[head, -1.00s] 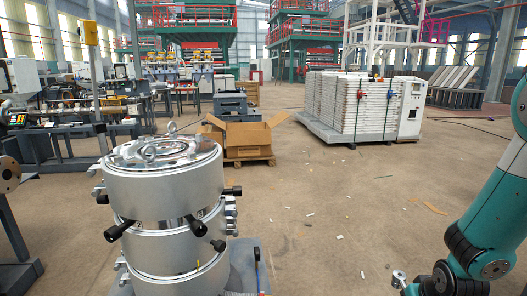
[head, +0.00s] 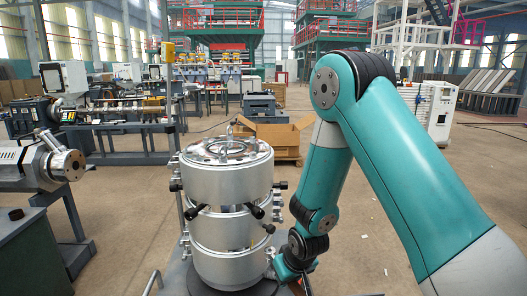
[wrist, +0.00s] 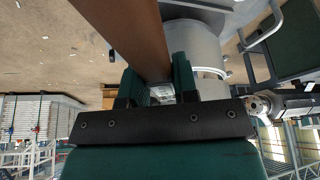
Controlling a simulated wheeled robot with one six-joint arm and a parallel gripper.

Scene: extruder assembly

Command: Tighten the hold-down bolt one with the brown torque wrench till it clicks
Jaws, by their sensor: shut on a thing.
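My gripper (wrist: 157,92) is shut on a brown bar, the brown torque wrench (wrist: 135,35), which runs from between the green fingers to the top edge of the wrist view. In the head view my arm reaches down beside the right of the silver die stack (head: 228,182); the gripper end is low and mostly out of view. The stack also shows behind the fingers in the wrist view (wrist: 195,45). Dark studs and small clamps stick out around the stack. I cannot tell which is hold-down bolt one, nor whether the wrench touches a bolt.
A cardboard box (head: 283,135) on a pallet is behind the stack. A machine bench (head: 120,120) stands back left. The floor at the right is mostly open.

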